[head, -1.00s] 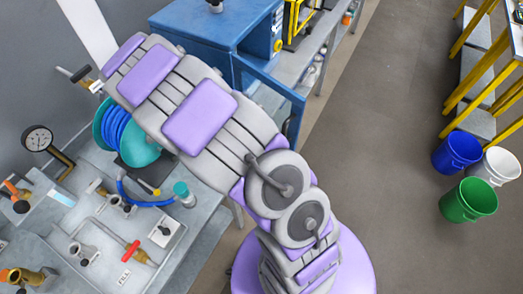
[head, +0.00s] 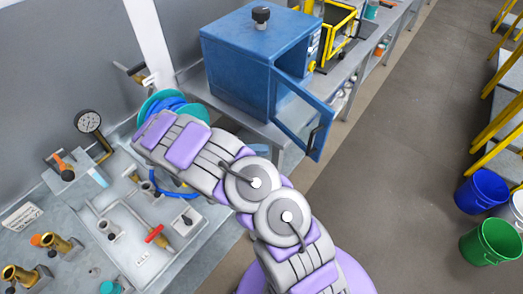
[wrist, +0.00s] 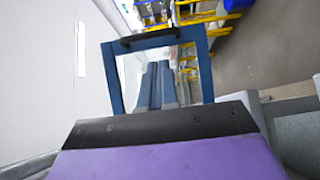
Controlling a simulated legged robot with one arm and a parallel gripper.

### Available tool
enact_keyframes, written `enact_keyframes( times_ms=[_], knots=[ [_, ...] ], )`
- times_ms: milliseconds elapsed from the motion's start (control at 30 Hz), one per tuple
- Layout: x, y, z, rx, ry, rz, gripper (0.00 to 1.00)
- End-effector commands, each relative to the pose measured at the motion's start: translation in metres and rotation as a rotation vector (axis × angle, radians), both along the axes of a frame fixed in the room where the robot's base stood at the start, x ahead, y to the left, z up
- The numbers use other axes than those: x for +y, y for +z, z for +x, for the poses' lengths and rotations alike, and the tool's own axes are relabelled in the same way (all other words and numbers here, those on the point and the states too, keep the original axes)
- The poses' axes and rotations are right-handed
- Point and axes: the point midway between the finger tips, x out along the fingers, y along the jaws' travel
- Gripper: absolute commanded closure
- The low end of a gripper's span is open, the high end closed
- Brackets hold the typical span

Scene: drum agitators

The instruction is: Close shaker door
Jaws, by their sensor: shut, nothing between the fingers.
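The shaker is a blue box (head: 255,65) on the grey bench, at the top middle of the head view. Its blue-framed glass door (head: 303,110) stands open, swung out to the right over the bench's front edge, with a dark handle (head: 314,138). The wrist view shows a blue frame that looks like the door (wrist: 115,85), with a dark handle (wrist: 148,37) on its top edge. My gripper (wrist: 165,122), purple with a dark front edge, is shut and empty below that frame; I cannot tell whether they touch. In the head view my arm hides its end.
A blue hose reel (head: 165,105) stands behind my arm. A gauge (head: 88,122) and valves (head: 155,235) are on the left bench. A yellow-framed unit (head: 340,28) is right of the shaker. Buckets (head: 490,240) stand at right; the floor between is clear.

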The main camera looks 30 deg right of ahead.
Motion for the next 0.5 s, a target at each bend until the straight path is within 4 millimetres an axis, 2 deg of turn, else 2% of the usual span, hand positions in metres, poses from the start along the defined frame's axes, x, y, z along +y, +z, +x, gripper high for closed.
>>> enact_keyframes(
  times_ms=[500],
  knots=[
    [-0.078, 0.001, -0.043, 0.005, -0.003, -0.010, 1.00]
  ],
)
